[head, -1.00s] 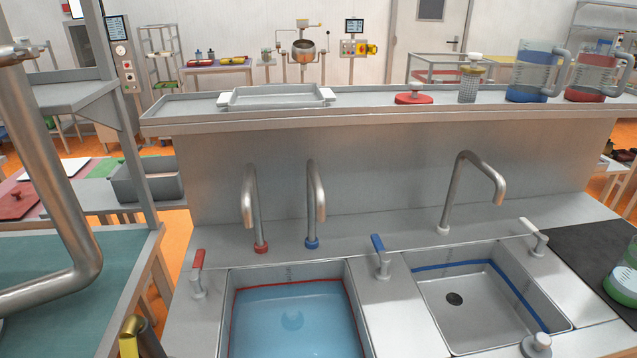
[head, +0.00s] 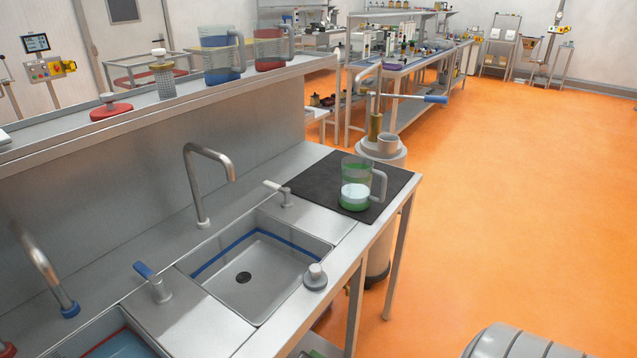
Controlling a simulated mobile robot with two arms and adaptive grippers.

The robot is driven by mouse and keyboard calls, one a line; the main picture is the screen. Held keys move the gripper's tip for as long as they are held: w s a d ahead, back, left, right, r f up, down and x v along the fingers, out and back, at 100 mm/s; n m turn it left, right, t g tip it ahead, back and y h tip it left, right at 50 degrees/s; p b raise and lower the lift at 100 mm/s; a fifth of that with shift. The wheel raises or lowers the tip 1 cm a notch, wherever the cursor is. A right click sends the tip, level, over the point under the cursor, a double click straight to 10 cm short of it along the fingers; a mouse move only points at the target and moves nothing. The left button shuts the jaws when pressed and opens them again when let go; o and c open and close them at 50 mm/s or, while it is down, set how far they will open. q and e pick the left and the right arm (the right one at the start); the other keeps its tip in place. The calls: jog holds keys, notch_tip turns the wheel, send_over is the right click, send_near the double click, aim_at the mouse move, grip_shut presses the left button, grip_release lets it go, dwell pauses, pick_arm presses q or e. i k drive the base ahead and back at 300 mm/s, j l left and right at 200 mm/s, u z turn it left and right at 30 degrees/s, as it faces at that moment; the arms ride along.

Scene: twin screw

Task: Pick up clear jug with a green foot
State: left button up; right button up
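The clear jug with a green foot (head: 357,184) stands upright on a black mat (head: 325,180) at the right end of the sink counter in the head view. Its handle points to the right. Something whitish shows inside its lower part. Neither of my grippers is in view. A grey rounded shape cut off at the bottom right edge cannot be made out clearly.
An empty sink (head: 265,268) with a tap (head: 205,185) lies left of the mat. A blue-footed jug (head: 222,58) and a red-footed jug (head: 270,52) stand on the shelf behind. Orange floor (head: 500,200) at right is clear.

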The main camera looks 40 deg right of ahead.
aim_at(357, 171)
jog(key=k+j+z, duration=0.1)
jog(key=z, duration=1.5)
jog(key=u, duration=1.85)
jog(key=z, duration=1.7)
